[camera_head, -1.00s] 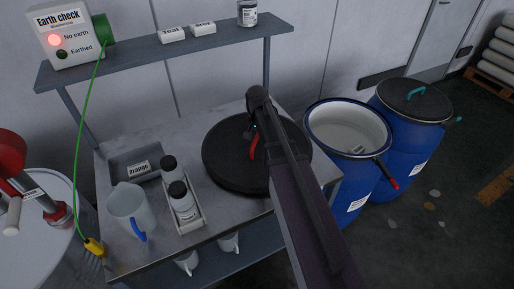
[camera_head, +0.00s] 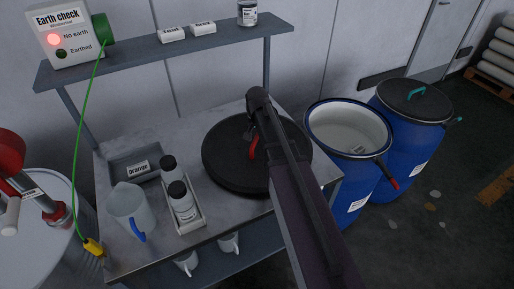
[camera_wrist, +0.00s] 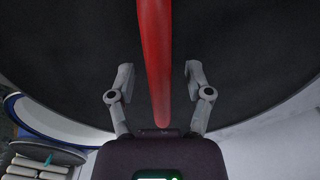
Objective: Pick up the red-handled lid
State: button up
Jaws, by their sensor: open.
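The red-handled lid (camera_head: 225,165) is a round black disc lying on the grey metal bench, and it fills much of the wrist view (camera_wrist: 80,50). Its red handle (camera_head: 253,147) shows beside my gripper in the head view. In the wrist view the red handle (camera_wrist: 155,60) runs between my two fingers. My gripper (camera_wrist: 159,72) is open, with a finger on each side of the handle and a visible gap to both. My arm hides part of the lid's right side in the head view.
An open blue drum (camera_head: 345,125) stands right of the bench, with a red-tipped rod across its rim. A closed blue drum (camera_head: 412,100) is behind it. Left of the lid are a bottle rack (camera_head: 190,222), a jug (camera_head: 131,210) and a tray (camera_head: 122,168). A shelf (camera_head: 180,48) spans above.

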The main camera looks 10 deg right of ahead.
grip_shut()
jog(key=shift+r, duration=0.2)
dwell(0.5)
notch_tip(320, 180, up, 4)
jog(key=p, duration=0.4)
jog(key=s, duration=0.5)
jog(key=s+p, duration=0.1)
jog(key=s, duration=0.4)
jog(key=s+r, duration=0.1)
jog(key=s, duration=0.5)
jog(key=shift+a+p, duration=0.15)
jog(key=shift+p, duration=0.15)
